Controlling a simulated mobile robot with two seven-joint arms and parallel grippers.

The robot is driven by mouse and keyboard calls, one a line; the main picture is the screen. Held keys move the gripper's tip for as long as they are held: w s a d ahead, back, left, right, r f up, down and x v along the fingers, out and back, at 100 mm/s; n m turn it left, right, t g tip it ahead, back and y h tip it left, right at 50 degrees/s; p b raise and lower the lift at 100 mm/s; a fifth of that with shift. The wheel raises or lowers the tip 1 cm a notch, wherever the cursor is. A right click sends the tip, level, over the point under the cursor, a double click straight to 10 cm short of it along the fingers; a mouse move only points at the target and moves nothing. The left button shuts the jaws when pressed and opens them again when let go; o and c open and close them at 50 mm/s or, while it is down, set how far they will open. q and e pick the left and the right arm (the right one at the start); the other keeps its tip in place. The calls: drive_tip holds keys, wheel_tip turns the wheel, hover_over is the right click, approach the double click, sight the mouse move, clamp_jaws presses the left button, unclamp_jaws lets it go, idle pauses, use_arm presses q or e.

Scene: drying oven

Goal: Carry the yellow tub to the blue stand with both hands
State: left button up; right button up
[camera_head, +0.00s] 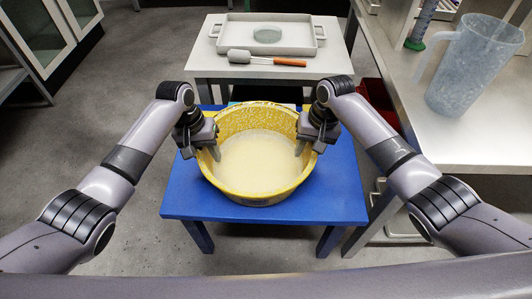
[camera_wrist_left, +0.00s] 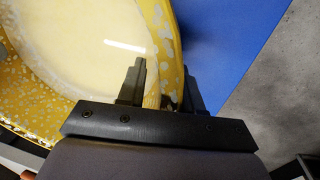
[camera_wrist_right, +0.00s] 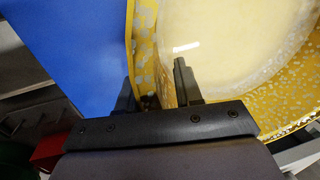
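The yellow tub (camera_head: 252,191), speckled with white and holding pale contents, stands upright over the middle of the blue stand (camera_head: 335,193). It appears to rest on the stand's top. My left gripper (camera_head: 201,150) is at the tub's left rim, one finger inside and one outside. My right gripper (camera_head: 309,146) straddles the right rim the same way. Both look open, with the tub wall between their fingers. The wall (camera_wrist_left: 158,35) also shows between the fingers in the left wrist view, and the rim (camera_wrist_right: 145,40) in the right wrist view.
A light table (camera_head: 212,66) behind the stand holds a grey tray (camera_head: 308,47) and a brush with an orange handle (camera_head: 290,62). A bench (camera_head: 440,145) with a clear jug (camera_head: 470,70) lies to the right. Floor to the left is clear.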

use_arm(q)
wheel_tip(320, 180, up, 12)
drive_tip(key=a, duration=0.2)
use_arm(e)
wheel_tip(320, 180, up, 12)
drive_tip(key=d, duration=0.2)
idle(0.5)
use_arm(q)
drive_tip(key=shift+f, duration=0.1)
use_arm(e)
drive_tip(key=shift+s+f, duration=0.1)
drive_tip(key=shift+s, duration=0.05)
